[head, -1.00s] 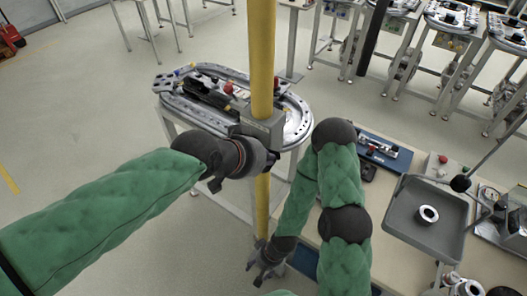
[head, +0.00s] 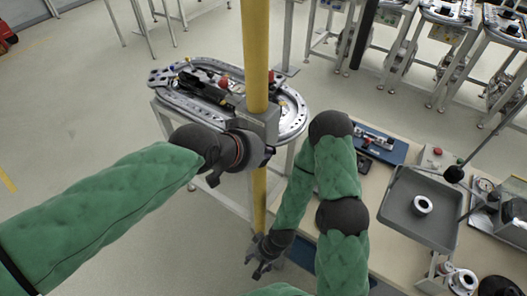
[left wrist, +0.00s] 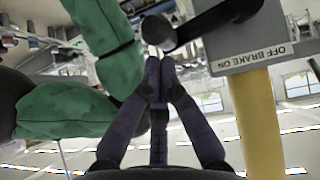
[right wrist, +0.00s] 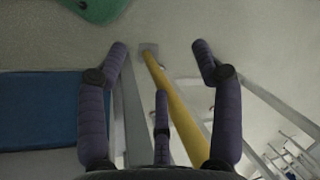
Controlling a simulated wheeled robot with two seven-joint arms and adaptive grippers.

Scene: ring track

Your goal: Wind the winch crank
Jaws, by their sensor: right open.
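The winch is a grey box (head: 262,120) fixed on a yellow post; it also shows in the left wrist view (left wrist: 265,50), with a label reading OFF BRAKE ON. In the head view my left gripper (head: 264,152) covers the crank. My right gripper (right wrist: 158,46) is open and empty, low beside the post, also in the head view (head: 260,264).
The yellow post (head: 256,60) stands before an oval track table (head: 176,104). A workbench on the right bears a grey tray (head: 395,218) with a metal ring (head: 422,205) and a blue board (head: 395,153). Open floor lies at the left.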

